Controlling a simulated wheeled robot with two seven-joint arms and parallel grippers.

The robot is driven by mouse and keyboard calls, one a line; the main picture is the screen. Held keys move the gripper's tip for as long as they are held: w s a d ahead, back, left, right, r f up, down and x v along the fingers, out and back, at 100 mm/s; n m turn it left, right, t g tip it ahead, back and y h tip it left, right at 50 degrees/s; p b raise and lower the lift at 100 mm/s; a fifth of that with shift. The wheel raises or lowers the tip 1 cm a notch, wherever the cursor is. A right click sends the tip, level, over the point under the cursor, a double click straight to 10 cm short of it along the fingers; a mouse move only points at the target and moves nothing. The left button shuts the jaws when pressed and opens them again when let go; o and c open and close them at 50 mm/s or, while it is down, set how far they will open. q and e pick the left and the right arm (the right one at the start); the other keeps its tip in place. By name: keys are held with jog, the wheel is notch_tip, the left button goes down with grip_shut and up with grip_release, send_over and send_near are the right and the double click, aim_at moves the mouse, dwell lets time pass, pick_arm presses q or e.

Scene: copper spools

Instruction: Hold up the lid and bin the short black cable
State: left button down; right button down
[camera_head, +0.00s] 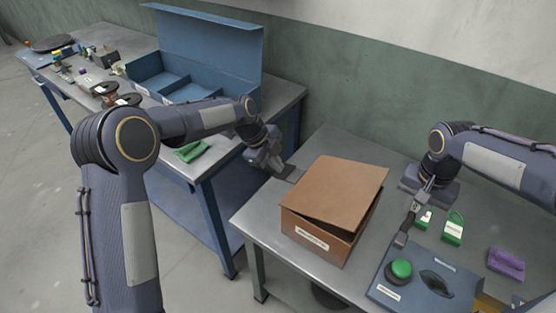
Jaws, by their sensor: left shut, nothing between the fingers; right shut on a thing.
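A brown box (312,242) with a white label stands on the right-hand table. Its brown lid (335,188) lies over it at a slight tilt, with a dark gap along the front right edge. My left gripper (287,173) is shut and empty just left of the lid's back left corner; I cannot tell whether it touches the lid. My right gripper (401,240) points down to the right of the box, above the table near the blue panel. It is shut on a small dark thing, mostly hidden by the fingers. I cannot make out the short black cable for certain.
Green pieces (453,229) and a purple piece (506,262) lie right. An open blue case (207,45) stands on the left table.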

aim_at(282, 175)
pick_arm(q)
jog(key=shift+f, duration=0.55)
jog(key=shift+f, duration=0.15)
jog(key=shift+s+d+f, duration=0.15)
jog(key=shift+d+f, duration=0.05)
jog(key=shift+f, duration=0.3)
jog(key=shift+s+d+f, duration=0.1)
jog(key=shift+d+f, duration=0.05)
jog(key=shift+f, duration=0.4)
jog(key=shift+s+d+f, duration=0.25)
jog(key=shift+d+f, duration=0.15)
jog(key=shift+f, duration=0.1)
pick_arm(e)
jog(key=shift+w+a, duration=1.2)
jog(key=shift+a, duration=0.7)
jog(key=shift+w+a, duration=1.15)
jog(key=shift+a, duration=0.8)
jog(key=shift+w+a, duration=1.2)
jog(key=shift+a, duration=0.7)
